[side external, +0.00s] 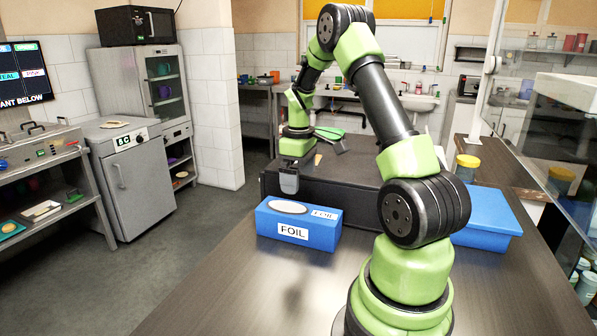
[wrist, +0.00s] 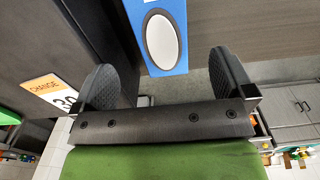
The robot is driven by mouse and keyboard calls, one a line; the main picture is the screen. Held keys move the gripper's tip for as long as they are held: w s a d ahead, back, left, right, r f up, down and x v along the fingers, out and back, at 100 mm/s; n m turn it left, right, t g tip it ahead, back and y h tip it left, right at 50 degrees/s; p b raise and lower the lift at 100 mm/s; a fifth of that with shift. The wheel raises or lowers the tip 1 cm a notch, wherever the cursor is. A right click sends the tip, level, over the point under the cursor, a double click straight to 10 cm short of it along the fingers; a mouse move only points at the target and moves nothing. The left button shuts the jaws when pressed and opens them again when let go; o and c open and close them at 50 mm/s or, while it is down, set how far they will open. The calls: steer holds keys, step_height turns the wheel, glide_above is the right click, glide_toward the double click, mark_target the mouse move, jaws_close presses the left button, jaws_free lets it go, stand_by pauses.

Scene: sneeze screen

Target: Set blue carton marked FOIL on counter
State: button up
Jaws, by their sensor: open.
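The blue carton (side external: 298,222), marked FOIL on its front and top, has a white oval on its top. In the side view it appears to sit on the dark counter (side external: 235,295), close to the counter's left edge. My gripper (side external: 289,186) points down just above and behind the carton's left part, apart from it as far as I can see. In the wrist view the carton (wrist: 178,12) comes in from the top, with its end between the two dark fingers of my gripper (wrist: 165,78). The fingers are spread, with nothing held.
A dark raised block (side external: 355,168) stands behind the carton. A blue lidded box (side external: 487,212) and yellow-lidded jars (side external: 467,161) stand right of my arm. A clear screen (side external: 535,110) slants along the right side. The front counter is bare.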

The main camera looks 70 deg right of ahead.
steer(key=a+r+m+t, duration=0.2)
steer(key=a+r+t, duration=0.1)
steer(key=a+r, duration=1.05)
steer(key=s+a+r+m+t+y, duration=0.2)
steer(key=s+a+r+t, duration=0.1)
steer(key=s+a, duration=0.6)
steer(key=a+t, duration=0.1)
steer(key=a, duration=0.3)
steer(key=shift+s+a, duration=0.35)
